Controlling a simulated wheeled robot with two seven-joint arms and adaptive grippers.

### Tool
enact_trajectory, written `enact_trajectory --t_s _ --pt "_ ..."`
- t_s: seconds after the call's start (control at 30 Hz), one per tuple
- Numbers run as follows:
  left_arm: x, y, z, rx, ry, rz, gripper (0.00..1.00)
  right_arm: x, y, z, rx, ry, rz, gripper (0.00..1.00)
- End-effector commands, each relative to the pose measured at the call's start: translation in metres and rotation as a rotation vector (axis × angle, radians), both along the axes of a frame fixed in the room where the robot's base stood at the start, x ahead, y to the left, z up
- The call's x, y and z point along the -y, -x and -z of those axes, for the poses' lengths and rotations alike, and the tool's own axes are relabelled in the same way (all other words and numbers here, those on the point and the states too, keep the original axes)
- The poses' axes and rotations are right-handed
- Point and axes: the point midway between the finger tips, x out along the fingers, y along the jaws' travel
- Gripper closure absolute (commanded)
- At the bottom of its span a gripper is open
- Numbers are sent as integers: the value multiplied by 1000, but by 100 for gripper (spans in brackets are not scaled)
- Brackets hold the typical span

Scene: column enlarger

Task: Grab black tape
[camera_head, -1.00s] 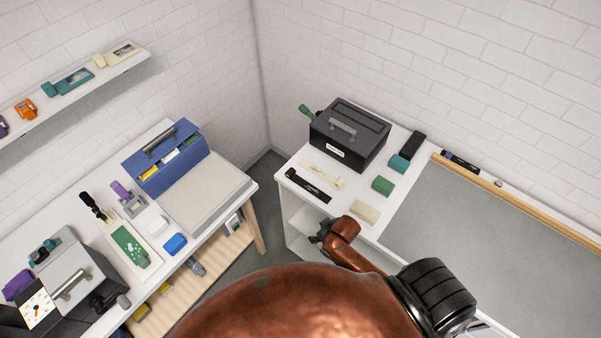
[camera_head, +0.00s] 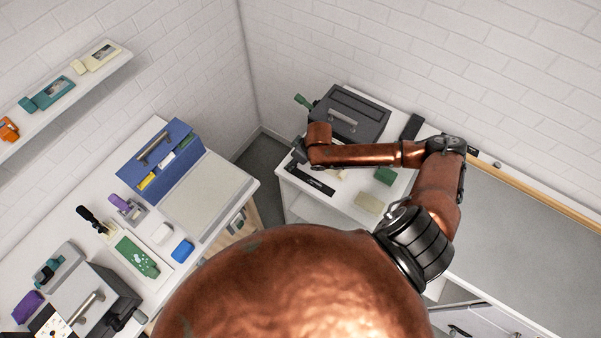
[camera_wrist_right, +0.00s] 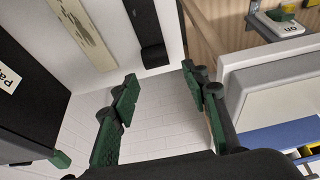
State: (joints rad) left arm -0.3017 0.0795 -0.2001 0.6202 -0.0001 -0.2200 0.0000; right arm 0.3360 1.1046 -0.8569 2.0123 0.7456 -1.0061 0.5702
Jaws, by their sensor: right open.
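A long, narrow black piece with a thicker block at one end, likely the black tape (camera_head: 314,182), lies on the right white table near its left edge. In the right wrist view the black tape (camera_wrist_right: 145,22) is at the top centre, its block end toward the fingers. My right gripper (camera_head: 298,152) is over the table's left corner, just behind the black tape in the head view. My left gripper is not in view.
A black box (camera_head: 352,108) with a handle stands behind. A cream strip (camera_wrist_right: 82,32) lies beside the tape. A green block (camera_head: 386,176) and a pale block (camera_head: 369,202) are to the right. The left table holds a blue box (camera_head: 150,165).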

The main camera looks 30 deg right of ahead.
Motion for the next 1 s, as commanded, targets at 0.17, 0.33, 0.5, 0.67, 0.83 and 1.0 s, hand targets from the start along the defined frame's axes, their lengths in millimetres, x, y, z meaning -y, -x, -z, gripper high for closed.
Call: enact_trajectory --t_s 0.17,0.33,0.5,0.67,0.83,1.0 --pt "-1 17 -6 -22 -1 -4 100 0 -5 18 -1 1 4 58" --pt "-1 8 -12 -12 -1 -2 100 -4 -14 42 2 1 2 58" --pt "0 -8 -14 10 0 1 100 -6 -18 53 2 1 -1 58" --pt "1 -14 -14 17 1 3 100 -7 -18 54 2 2 -2 58" --pt "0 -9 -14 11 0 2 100 -7 -18 54 2 2 -3 67" --pt "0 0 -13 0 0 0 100 -7 -18 53 2 2 -3 79"
